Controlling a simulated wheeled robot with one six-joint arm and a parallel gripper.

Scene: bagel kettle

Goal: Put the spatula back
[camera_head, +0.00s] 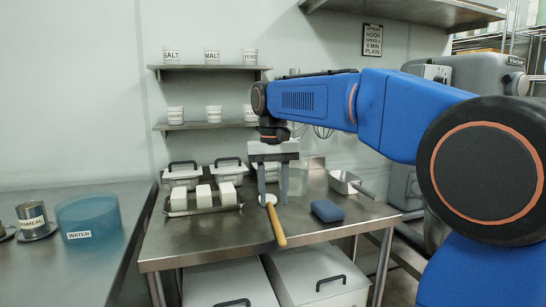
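A tool with a tan wooden handle (276,222) and a small pale head lies on the steel table (190,240). It looks most like the spatula, but its head is too small to be sure. The handle points toward the table's front edge. My gripper (273,197) points down above the table, its two grey fingers apart with a gap between them. The left finger's tip is right at the tool's head, partly behind it in the picture. I cannot tell whether they touch. Nothing is clearly held between the fingers.
A blue sponge-like block (327,211) and a metal scoop (344,182) lie right of my gripper. Left are white blocks on a tray (228,208) and lidded containers (183,177). A blue water tub (89,216) stands on the left counter. Wall shelves (210,68) hold labelled cups.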

